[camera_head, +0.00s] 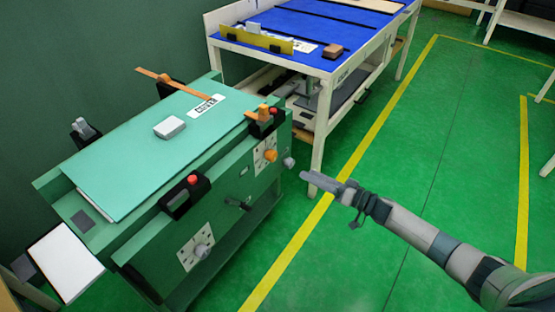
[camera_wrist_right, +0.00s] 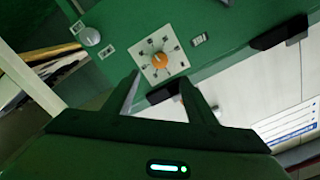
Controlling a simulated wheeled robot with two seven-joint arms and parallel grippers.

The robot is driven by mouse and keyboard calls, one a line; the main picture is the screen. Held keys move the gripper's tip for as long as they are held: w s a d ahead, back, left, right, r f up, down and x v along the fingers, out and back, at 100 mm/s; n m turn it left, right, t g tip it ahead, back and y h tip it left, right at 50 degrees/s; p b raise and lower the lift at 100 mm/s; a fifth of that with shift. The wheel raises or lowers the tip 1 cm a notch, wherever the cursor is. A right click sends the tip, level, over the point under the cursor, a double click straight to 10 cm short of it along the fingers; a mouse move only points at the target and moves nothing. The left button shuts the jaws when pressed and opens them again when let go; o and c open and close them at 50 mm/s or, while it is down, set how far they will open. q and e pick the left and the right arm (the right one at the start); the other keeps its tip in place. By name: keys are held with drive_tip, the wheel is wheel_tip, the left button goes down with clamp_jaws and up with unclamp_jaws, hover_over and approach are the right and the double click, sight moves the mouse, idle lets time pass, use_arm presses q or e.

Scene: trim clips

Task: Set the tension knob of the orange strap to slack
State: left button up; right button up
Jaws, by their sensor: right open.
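The orange tension knob (camera_head: 270,155) sits on a pale square dial plate on the green bench's front face, at its right end. In the right wrist view the knob (camera_wrist_right: 159,59) shows face-on, with marks around it on the plate (camera_wrist_right: 148,72). The orange strap (camera_head: 183,85) runs over the bench top toward an orange buckle (camera_head: 264,113). My right gripper (camera_head: 323,183) is to the right of the knob, apart from it. In the wrist view its open, empty fingers (camera_wrist_right: 160,77) are below the knob in the picture. My left gripper is not in view.
A grey round knob (camera_head: 289,162) sticks out near the orange one. A second dial plate with a grey knob (camera_head: 202,251) and a black lever (camera_head: 238,204) are on the front face. A blue-topped table (camera_head: 300,30) stands behind. Green floor (camera_head: 400,130) is clear at right.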

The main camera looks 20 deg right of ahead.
sight(275, 158)
drive_tip(key=b+x, duration=0.1)
drive_tip(key=x, duration=1.3)
drive_tip(key=c, duration=1)
